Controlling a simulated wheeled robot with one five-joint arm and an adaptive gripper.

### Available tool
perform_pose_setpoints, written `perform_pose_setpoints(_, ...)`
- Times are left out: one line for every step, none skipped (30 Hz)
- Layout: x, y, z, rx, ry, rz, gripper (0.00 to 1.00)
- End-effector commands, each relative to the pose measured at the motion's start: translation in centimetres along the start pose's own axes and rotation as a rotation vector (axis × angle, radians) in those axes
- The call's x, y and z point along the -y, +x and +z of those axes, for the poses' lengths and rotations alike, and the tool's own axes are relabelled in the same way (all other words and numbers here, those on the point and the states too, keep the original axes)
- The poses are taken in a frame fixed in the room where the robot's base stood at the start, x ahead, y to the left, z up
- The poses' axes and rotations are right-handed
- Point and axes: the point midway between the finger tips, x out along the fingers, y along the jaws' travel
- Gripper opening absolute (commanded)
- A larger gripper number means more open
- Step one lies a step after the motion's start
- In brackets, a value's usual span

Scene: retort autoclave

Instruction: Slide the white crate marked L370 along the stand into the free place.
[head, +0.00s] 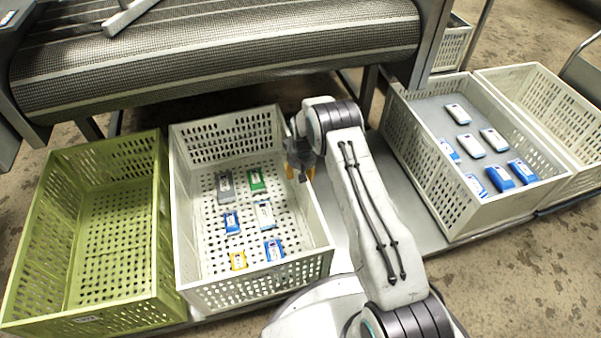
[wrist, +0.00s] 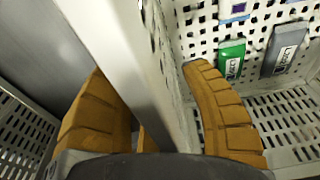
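A white crate (head: 188,205) with several small packs stands left of centre; I cannot read an L370 mark on it. My gripper (head: 299,167) is at its right wall. In the wrist view my gripper (wrist: 155,95) has one orange finger on each side of this wall (wrist: 128,60). The right finger is inside the crate and the left one outside, with a narrow gap showing at the right finger. Bare grey stand (head: 425,232) shows right of the crate, partly hidden by my arm.
An empty green crate (head: 165,230) stands close on the left. Another pale crate (head: 440,190) with white and blue packs stands on the right, with an empty cream crate (head: 580,118) beyond it. A mesh conveyor (head: 220,50) runs behind.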

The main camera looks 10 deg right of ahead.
Motion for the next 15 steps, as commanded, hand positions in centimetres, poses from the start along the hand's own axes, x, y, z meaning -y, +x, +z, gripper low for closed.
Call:
perform_pose_setpoints(0.00,0.01,0.01,0.000,0.000,0.000,0.36)
perform_pose_setpoints(0.00,0.01,0.02,0.000,0.000,0.000,0.33)
perform_pose_setpoints(0.00,0.01,0.02,0.000,0.000,0.000,0.29)
perform_pose_setpoints(0.00,0.01,0.02,0.000,0.000,0.000,0.27)
perform_pose_setpoints(0.00,0.01,0.02,0.000,0.000,0.000,0.24)
perform_pose_setpoints(0.00,0.01,0.02,0.000,0.000,0.000,0.21)
perform_pose_setpoints(0.00,0.01,0.02,0.000,0.000,0.000,0.18)
perform_pose_setpoints(0.00,0.01,0.02,0.000,0.000,0.000,0.15)
perform_pose_setpoints(0.00,0.01,0.02,0.000,0.000,0.000,0.12)
perform_pose_setpoints(0.00,0.01,0.02,0.000,0.000,0.000,0.09)
perform_pose_setpoints(0.00,0.01,0.02,0.000,0.000,0.000,0.06)
perform_pose_setpoints(0.00,0.01,0.02,0.000,0.000,0.000,0.03)
perform_pose_setpoints(0.00,0.01,0.02,0.000,0.000,0.000,0.00)
perform_pose_setpoints(0.01,0.01,0.02,0.000,0.000,0.000,0.00)
perform_pose_setpoints(0.01,0.01,0.02,0.000,0.000,0.000,0.00)
